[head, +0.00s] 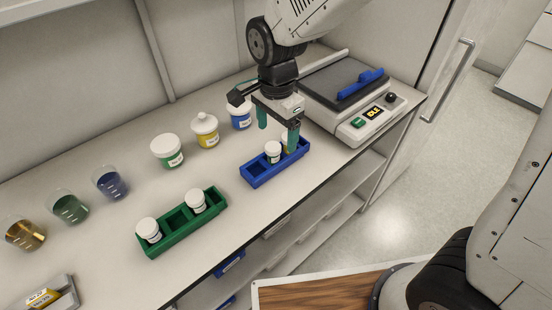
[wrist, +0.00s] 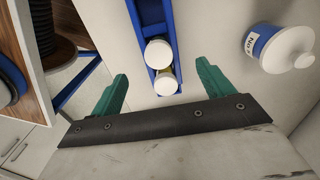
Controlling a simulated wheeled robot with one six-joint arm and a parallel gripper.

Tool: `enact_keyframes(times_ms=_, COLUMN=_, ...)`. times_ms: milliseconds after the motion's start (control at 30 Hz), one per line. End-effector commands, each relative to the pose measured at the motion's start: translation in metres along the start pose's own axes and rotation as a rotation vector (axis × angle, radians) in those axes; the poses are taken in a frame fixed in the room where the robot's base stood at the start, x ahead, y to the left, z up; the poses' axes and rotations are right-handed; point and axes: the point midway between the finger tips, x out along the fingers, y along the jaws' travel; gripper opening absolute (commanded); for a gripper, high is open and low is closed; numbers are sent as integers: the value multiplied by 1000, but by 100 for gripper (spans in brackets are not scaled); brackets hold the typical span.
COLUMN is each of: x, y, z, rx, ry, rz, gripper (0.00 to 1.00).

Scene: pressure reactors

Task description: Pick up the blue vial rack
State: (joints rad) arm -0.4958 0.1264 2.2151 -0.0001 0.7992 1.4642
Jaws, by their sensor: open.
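The blue vial rack (head: 277,173) stands on the bench near its front edge, right of the green rack. It holds a white-capped vial (head: 272,153) and a second vial with a yellow label, partly hidden behind a finger. My gripper (head: 278,130) is open and points down at the rack, with one teal finger in front of its right part. In the wrist view, the blue rack (wrist: 148,13) runs up from between the open fingers of my gripper (wrist: 161,72), with two white caps (wrist: 158,52) showing. Nothing is held. I cannot tell whether a finger touches the rack.
A blue-labelled jar (head: 241,116) stands close behind my gripper. A yellow jar (head: 205,132) and a green jar (head: 167,151) stand further left. The green rack (head: 182,238) holds two vials. A hotplate device (head: 352,122) with a blue object on top stands to the right.

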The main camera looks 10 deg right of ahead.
Motion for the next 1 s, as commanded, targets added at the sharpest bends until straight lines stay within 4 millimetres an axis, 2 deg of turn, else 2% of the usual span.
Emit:
enact_keyframes(times_ms=533, x=70, y=0, z=2, rx=9, ry=0, rz=4, gripper=80)
enact_keyframes(times_ms=667, x=78, y=0, z=2, rx=9, ry=0, rz=2, gripper=80)
enact_keyframes(times_ms=867, x=78, y=-1, z=2, rx=9, ry=0, rz=1, gripper=80)
enact_keyframes(times_ms=967, x=78, y=-1, z=2, rx=8, ry=0, rz=1, gripper=55)
enact_keyframes(times_ms=1000, x=78, y=-1, z=2, rx=8, ry=0, rz=1, gripper=44)
